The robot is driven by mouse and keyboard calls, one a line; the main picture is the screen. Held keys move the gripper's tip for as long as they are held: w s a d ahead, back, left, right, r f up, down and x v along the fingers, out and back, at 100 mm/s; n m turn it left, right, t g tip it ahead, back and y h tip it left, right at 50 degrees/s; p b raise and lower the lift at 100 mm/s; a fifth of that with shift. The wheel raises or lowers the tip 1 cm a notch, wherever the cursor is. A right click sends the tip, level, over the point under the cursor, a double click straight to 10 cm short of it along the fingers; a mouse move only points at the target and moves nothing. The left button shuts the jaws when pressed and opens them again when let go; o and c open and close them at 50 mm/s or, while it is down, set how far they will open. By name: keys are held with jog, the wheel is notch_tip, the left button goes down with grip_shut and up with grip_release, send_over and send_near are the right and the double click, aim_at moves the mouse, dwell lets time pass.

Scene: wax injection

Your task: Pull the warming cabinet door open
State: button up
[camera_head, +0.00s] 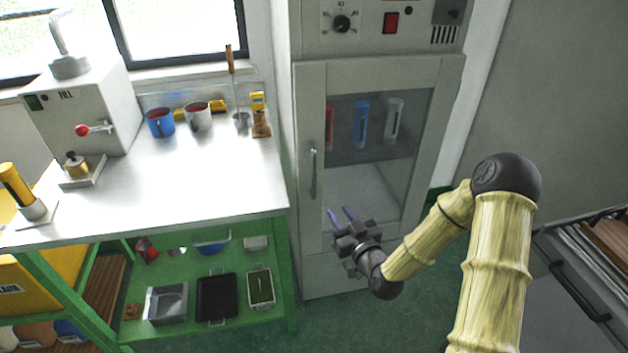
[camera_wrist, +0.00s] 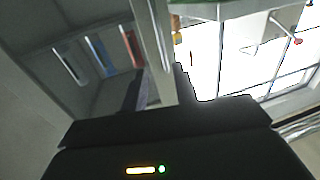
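The warming cabinet (camera_head: 300,255) is a tall grey unit in the middle of the head view. Its door (camera_head: 445,95) has a large glass window and looks shut. A slim vertical handle (camera_head: 313,170) is on the door's left side. My gripper (camera_head: 342,214) is open and empty in front of the lower door, below and a little right of the handle. In the wrist view the two dark fingers (camera_wrist: 160,88) stand apart. The glass with blue and red shapes behind it is at left there, beside a pale upright strip (camera_wrist: 152,40). I see no finger contact with the handle.
A steel-topped bench (camera_head: 190,180) with green legs stands left of the cabinet, holding a grey machine (camera_head: 85,105), mugs and tools. Trays lie on its lower shelf. A drawer unit (camera_head: 580,290) is at the right. Green floor shows in front of the cabinet.

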aim_at(315, 178)
jog(key=shift+w, duration=0.1)
jog(key=p+x, duration=0.1)
jog(key=x, duration=1.6)
jog(key=shift+w+a, duration=0.1)
grip_shut()
